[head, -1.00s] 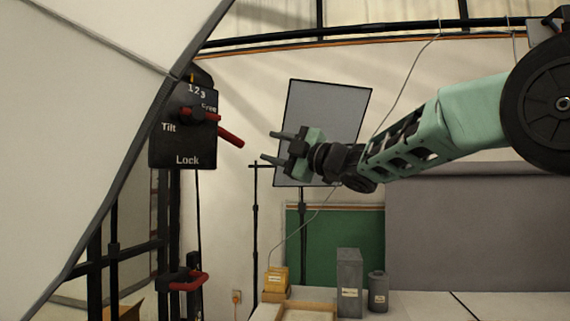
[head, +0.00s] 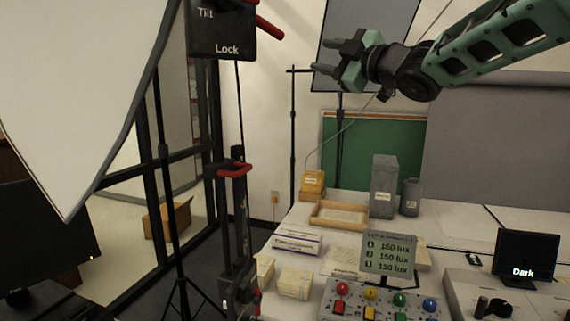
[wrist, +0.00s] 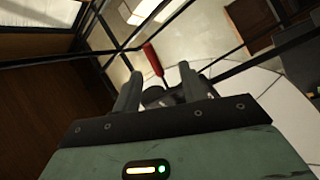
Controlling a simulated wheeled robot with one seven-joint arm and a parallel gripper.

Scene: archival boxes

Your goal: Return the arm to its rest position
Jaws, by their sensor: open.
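My gripper (head: 332,58) is at the upper middle of the head view, at the end of my green and black arm, which reaches in from the right. Its two dark fingers point left and stand apart with nothing between them. It is in the air, above the level of the table, with the grey panel behind it. In the wrist view the two fingers (wrist: 160,92) are spread. A red handle (wrist: 153,60) shows beyond them. The black tilt-and-lock head (head: 222,30) with its red lever (head: 270,28) is left of my gripper and apart from it.
A white reflector panel (head: 75,85) fills the left. A table (head: 300,215) below holds grey archival boxes (head: 383,185), a wooden tray (head: 325,218), a lux display (head: 388,256) and a panel of coloured buttons (head: 350,305). Black stands rise at left. The floor (head: 130,290) between them is partly free.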

